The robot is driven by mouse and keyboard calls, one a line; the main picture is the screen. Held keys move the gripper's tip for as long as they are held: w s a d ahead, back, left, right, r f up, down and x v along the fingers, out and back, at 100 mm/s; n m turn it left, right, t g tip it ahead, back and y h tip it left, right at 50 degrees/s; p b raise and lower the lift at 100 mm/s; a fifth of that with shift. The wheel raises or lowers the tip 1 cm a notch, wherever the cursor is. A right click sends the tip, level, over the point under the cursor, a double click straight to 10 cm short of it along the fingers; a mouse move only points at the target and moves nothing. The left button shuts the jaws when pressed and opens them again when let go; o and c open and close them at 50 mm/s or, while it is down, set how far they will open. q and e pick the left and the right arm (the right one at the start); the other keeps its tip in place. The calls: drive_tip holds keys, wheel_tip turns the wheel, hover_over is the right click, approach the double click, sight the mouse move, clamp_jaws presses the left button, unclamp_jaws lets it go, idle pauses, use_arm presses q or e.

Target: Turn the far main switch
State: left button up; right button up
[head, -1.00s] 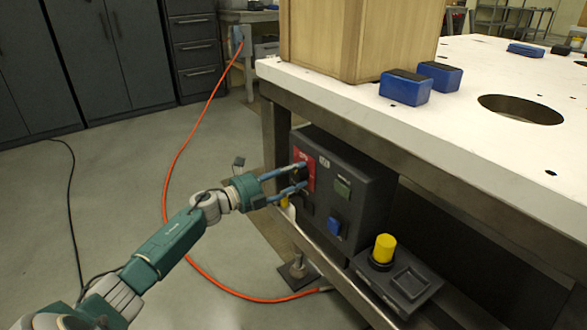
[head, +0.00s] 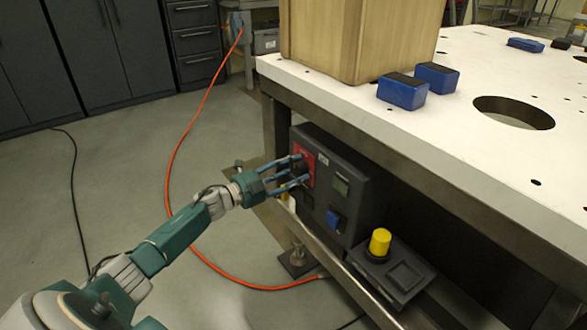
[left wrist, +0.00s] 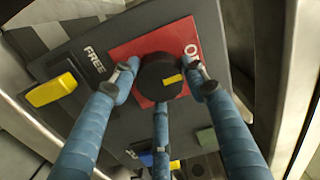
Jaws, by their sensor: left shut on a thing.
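The far main switch is a round black knob (left wrist: 158,80) with a yellow mark, on a red plate (left wrist: 181,41) of the dark control box (head: 365,190) under the table. In the left wrist view, the yellow mark sits on the knob's right side, near white "ON" lettering. My left gripper (head: 301,168) is at the red plate in the head view. Its three blue fingers (left wrist: 158,100) close around the knob from left, right and below in the left wrist view. The fingers hide part of the plate. My right gripper is not in view.
A yellow handle (left wrist: 51,90) lies left of the "FREE" lettering. A blue switch (head: 334,221) and a yellow button (head: 380,242) are lower right of the knob. The white tabletop (head: 470,130) overhangs the box. An orange cable (head: 171,160) runs along the floor.

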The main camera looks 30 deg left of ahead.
use_arm(q)
drive_tip(key=shift+d+f, duration=0.15)
drive_tip(key=shift+f, duration=0.05)
drive_tip(key=o, duration=1)
drive_tip(key=shift+o, duration=0.8)
drive_tip(key=shift+r, duration=0.1)
drive_tip(key=v, duration=1.2)
drive_tip(key=shift+r, duration=0.1)
